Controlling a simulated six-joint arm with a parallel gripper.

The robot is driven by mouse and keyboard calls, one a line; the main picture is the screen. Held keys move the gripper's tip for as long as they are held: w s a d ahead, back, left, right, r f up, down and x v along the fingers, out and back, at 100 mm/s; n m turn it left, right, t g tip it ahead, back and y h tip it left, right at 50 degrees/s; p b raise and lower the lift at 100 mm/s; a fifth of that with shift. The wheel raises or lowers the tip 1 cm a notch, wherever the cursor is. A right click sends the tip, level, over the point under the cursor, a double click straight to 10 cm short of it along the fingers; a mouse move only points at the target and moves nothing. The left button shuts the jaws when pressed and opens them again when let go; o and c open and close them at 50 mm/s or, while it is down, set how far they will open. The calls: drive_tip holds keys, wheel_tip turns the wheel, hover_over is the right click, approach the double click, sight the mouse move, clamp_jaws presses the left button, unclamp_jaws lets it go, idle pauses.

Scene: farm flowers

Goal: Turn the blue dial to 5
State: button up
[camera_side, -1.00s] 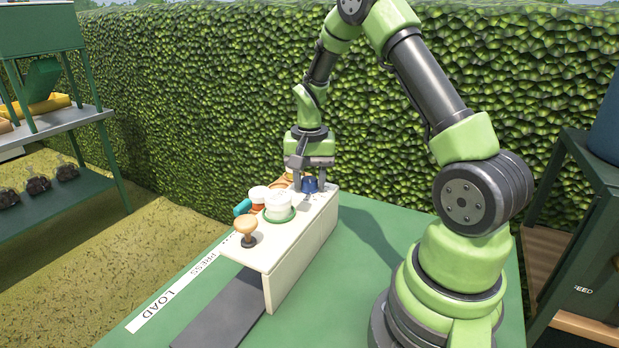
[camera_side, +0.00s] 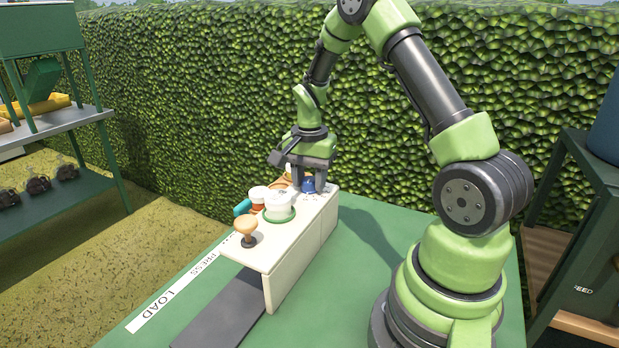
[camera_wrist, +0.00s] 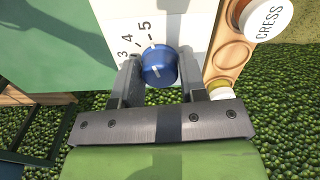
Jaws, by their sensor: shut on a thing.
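The blue dial (camera_wrist: 158,68) sits on a white panel (camera_wrist: 190,28) between my fingers in the wrist view. A white mark on its top points up toward the printed 5, with 4 and 3 to the left. My gripper (camera_wrist: 158,62) is shut on the dial, one finger on each side. In the side view the dial (camera_side: 308,185) shows partly between the fingers of my gripper (camera_side: 309,187), at the far end of the cream-coloured box. The numbers past 5 and below 3 cannot be seen.
A white-lidded jar marked CRESS (camera_wrist: 265,18) stands beside the panel. In the side view, a wooden knob (camera_side: 246,227) and a white cap with a green ring (camera_side: 279,205) sit nearer on the box. A dark strip (camera_side: 220,315) lies before it. The green table right of the box is clear.

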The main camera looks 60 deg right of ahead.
sight(310, 179)
drive_tip(key=o, duration=0.9)
wheel_tip(310, 179, up, 10)
idle(0.3)
drive_tip(key=s+a+r+n+t, duration=0.2)
drive_tip(key=s+a+r+n, duration=0.1)
drive_tip(key=a, duration=0.3)
drive_tip(key=s+a+r+n+t+y, duration=0.1)
drive_tip(key=s+a+r+n+t, duration=0.1)
drive_tip(key=s+a+n, duration=0.3)
drive_tip(key=s+a+r+n+t+y, duration=0.1)
drive_tip(key=s+a+r+n+t, duration=0.2)
drive_tip(key=s+a+r+n, duration=0.1)
drive_tip(key=shift+s+a+r+n, duration=0.1)
drive_tip(key=shift+s+a+r, duration=0.1)
drive_tip(key=shift+s+a, duration=0.3)
drive_tip(key=shift+s+a+r+n, duration=0.1)
drive_tip(key=shift+s+a+r, duration=0.1)
drive_tip(key=shift+a, duration=0.55)
drive_tip(key=shift+s+a+r+n, duration=0.15)
drive_tip(key=shift+s+a, duration=0.2)
drive_tip(key=shift+a, duration=0.25)
